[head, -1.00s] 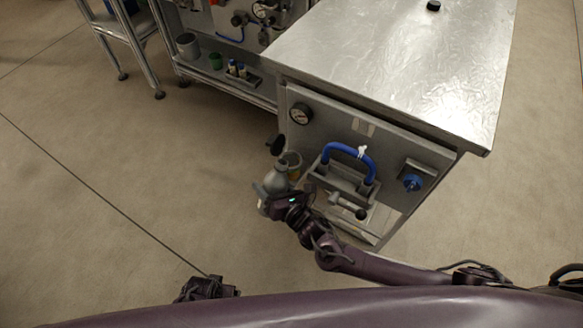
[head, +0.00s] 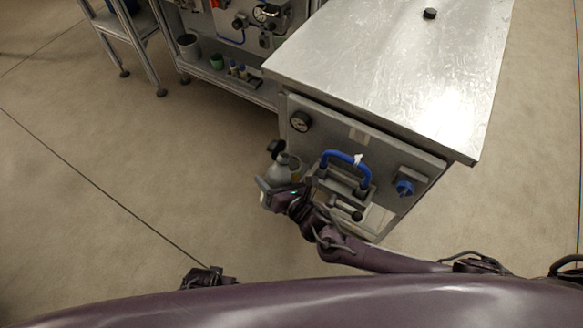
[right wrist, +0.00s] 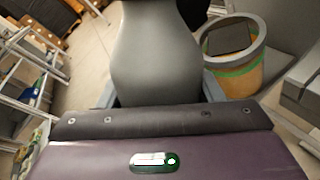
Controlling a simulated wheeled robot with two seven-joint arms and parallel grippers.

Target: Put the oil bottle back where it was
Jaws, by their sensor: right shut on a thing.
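The oil bottle (head: 281,168) is grey with a dark top. My right gripper (head: 272,187) is shut on it, left of the front panel of the metal cabinet. The right wrist view shows the grey bottle body (right wrist: 156,60) upright between the fingers, its top cut off by the picture edge. A yellowish cup with a green band (right wrist: 236,58) stands just right of the bottle there; in the head view it is mostly hidden behind the bottle. My left gripper (head: 208,277) shows only as a dark shape at the bottom edge, its fingers unclear.
The floor at left is clear.

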